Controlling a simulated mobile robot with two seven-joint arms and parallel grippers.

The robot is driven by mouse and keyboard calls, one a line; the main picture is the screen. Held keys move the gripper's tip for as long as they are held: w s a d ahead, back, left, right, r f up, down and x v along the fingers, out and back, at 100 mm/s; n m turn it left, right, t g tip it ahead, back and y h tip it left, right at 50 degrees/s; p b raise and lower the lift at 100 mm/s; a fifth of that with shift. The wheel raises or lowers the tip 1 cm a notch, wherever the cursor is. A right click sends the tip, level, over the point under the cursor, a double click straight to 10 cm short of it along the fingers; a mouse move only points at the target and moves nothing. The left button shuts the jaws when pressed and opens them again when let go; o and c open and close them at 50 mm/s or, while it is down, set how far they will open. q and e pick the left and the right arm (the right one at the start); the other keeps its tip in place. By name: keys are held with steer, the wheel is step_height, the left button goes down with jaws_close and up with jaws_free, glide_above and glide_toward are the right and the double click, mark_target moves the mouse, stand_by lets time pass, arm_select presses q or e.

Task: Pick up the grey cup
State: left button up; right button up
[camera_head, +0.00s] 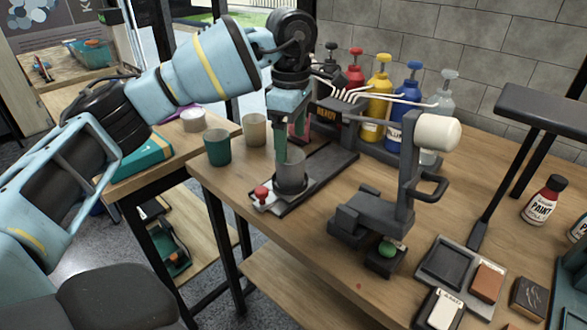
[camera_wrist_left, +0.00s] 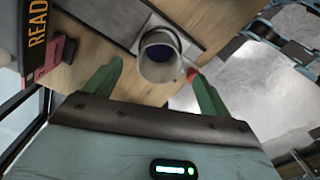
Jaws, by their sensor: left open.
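The grey cup (camera_head: 290,172) stands upright on the dark plate of the paint dispenser (camera_head: 322,168), near the plate's front end. In the left wrist view the grey cup (camera_wrist_left: 146,62) is seen from above, with dark blue inside. My left gripper (camera_head: 291,146) comes down over the cup from above, its green fingers pointing down. In the left wrist view the open left gripper (camera_wrist_left: 156,66) has one finger on each side of the cup. Whether the fingers touch the cup cannot be told. My right gripper is in neither view.
A green cup (camera_head: 217,148) and a beige cup (camera_head: 255,130) stand left of the dispenser. A red button (camera_head: 262,193) sits in front of the grey cup. Pump bottles (camera_head: 376,97) stand behind, and a dark grey machine (camera_head: 380,205) stands to the right.

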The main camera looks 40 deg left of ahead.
mark_target(290, 151)
arm_select(q)
steer(key=shift+a+f, duration=0.1)
steer(key=shift+f, duration=3.7)
steer(key=shift+c, duration=0.2)
steer(key=c, duration=1.1)
steer(key=shift+r, duration=0.15)
steer(key=shift+r, duration=0.6)
step_height(290, 151, up, 2)
steer(key=shift+r, duration=0.15)
steer(key=s+d, duration=0.1)
steer(key=s, duration=0.4)
steer(key=s+d, duration=0.2)
steer(key=s, duration=0.3)
steer(key=s+d+r, duration=0.1)
steer(key=s, duration=0.4)
steer(key=shift+s+d+r+b, duration=0.1)
steer(key=shift+s+d+b, duration=0.1)
steer(key=shift+d+b, duration=0.1)
